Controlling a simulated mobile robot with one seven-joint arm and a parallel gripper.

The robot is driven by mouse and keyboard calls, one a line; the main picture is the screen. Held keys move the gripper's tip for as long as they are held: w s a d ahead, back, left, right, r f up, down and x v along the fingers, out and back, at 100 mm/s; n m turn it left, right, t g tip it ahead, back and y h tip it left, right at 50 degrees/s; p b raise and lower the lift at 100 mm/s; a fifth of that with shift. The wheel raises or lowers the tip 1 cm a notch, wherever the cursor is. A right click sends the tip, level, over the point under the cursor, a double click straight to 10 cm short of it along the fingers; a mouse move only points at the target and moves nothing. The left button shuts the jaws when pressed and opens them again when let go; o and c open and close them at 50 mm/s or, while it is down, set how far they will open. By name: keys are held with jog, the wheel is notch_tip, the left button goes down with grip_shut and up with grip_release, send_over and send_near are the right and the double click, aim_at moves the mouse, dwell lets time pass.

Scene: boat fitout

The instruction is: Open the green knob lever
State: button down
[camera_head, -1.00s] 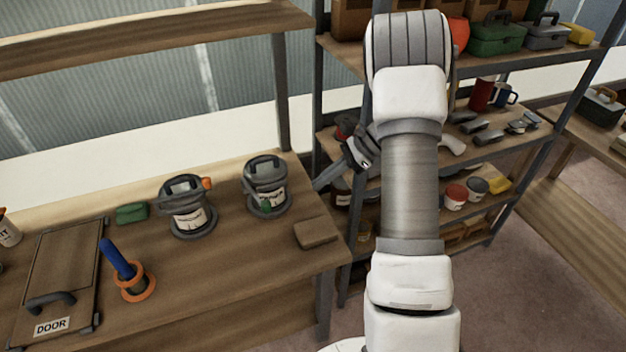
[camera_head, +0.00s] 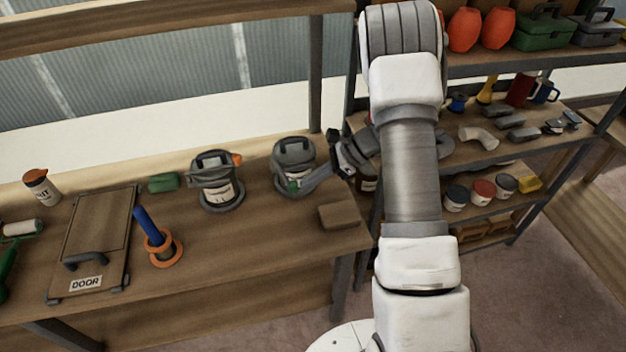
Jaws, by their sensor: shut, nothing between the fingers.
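A grey round canister (camera_head: 292,158) with a top handle and a pale label stands on the wooden workbench near its right end. A small green knob lever (camera_head: 293,186) shows low on its front. My gripper (camera_head: 306,186) reaches in from the right, shut and empty, with its fingertips close to the right of the green knob. I cannot tell whether they touch it. The fingers cover part of the canister's front and label. A similar grey canister (camera_head: 214,177) with an orange knob (camera_head: 237,159) stands to the left.
A brown block (camera_head: 339,216) lies just in front of my gripper. A green block (camera_head: 164,182), an orange-ringed blue rod (camera_head: 149,227) and a door panel (camera_head: 100,225) are farther left. A loaded shelf rack (camera_head: 480,145) stands right, partly behind my arm.

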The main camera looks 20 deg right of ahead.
jog(key=shift+s+a+m+t+b, duration=0.2)
jog(key=shift+a+m+b, duration=0.05)
jog(key=shift+a, duration=0.15)
jog(key=shift+s+a+m+t+b, duration=0.15)
jog(key=shift+a+m+t+b, duration=0.1)
jog(key=shift+a, duration=0.15)
jog(key=shift+s+a+b, duration=0.2)
jog(key=shift+a, duration=0.45)
jog(key=shift+s+a+b, duration=0.2)
jog(key=shift+a, duration=0.4)
jog(key=shift+d, duration=0.1)
